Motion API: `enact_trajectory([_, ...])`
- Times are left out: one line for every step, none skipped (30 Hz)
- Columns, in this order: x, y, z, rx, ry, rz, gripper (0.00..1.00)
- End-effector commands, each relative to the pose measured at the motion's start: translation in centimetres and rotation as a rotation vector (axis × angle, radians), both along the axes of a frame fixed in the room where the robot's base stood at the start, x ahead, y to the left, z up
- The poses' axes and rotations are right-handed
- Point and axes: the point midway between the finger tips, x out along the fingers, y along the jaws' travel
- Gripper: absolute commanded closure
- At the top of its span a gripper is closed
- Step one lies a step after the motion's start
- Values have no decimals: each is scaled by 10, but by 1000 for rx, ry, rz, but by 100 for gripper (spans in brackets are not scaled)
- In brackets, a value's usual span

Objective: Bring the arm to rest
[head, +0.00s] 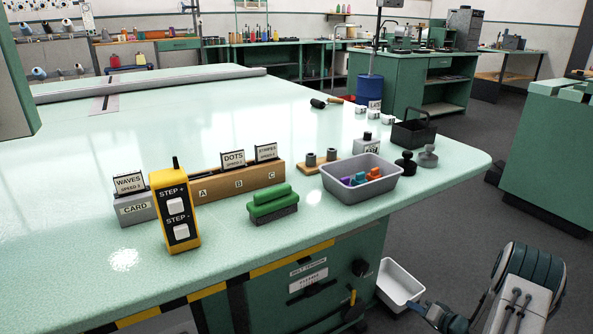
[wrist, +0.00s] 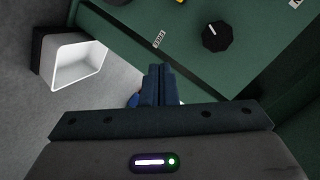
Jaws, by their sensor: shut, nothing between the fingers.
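My gripper (wrist: 160,70) is shut and empty in the wrist view, its two dark blue fingers pressed together. It points at the green cabinet front below the table, beside a white bin (wrist: 78,66). In the head view my arm shows at the lower right, beside the table's front and low down, near the same white bin (head: 399,284). The fingertips cannot be made out clearly in the head view.
The green cabinet (wrist: 205,65) carries a black knob (wrist: 216,36). The table (head: 200,115) holds a yellow step control (head: 175,210), a wooden card rack (head: 238,185), a green-topped block (head: 272,205) and a grey tray (head: 350,193). Open floor (head: 440,215) lies right of the table.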

Motion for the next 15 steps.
enact_trajectory([12, 0, 37, -68, -4, -11, 100])
enact_trajectory([17, -1, 52, -113, -1, -23, 100])
enact_trajectory([24, -2, 72, -171, 5, -37, 100])
enact_trajectory([29, -3, 87, -215, 8, -49, 100])
enact_trajectory([33, -3, 102, -256, 14, -60, 100])
enact_trajectory([37, -3, 122, -310, 21, -76, 100])
enact_trajectory([40, -3, 138, -348, 27, -87, 100])
enact_trajectory([42, -3, 153, -386, 34, -99, 100])
enact_trajectory([44, -2, 173, -435, 43, -112, 100])
enact_trajectory([45, -1, 189, -470, 51, -123, 100])
enact_trajectory([46, 1, 204, -504, 61, -132, 100])
enact_trajectory([45, 2, 224, -546, 73, -146, 100])
enact_trajectory([44, 4, 239, -577, 85, -154, 100])
enact_trajectory([43, 6, 255, -607, 95, -163, 100])
enact_trajectory([40, 9, 274, -643, 110, -173, 100])
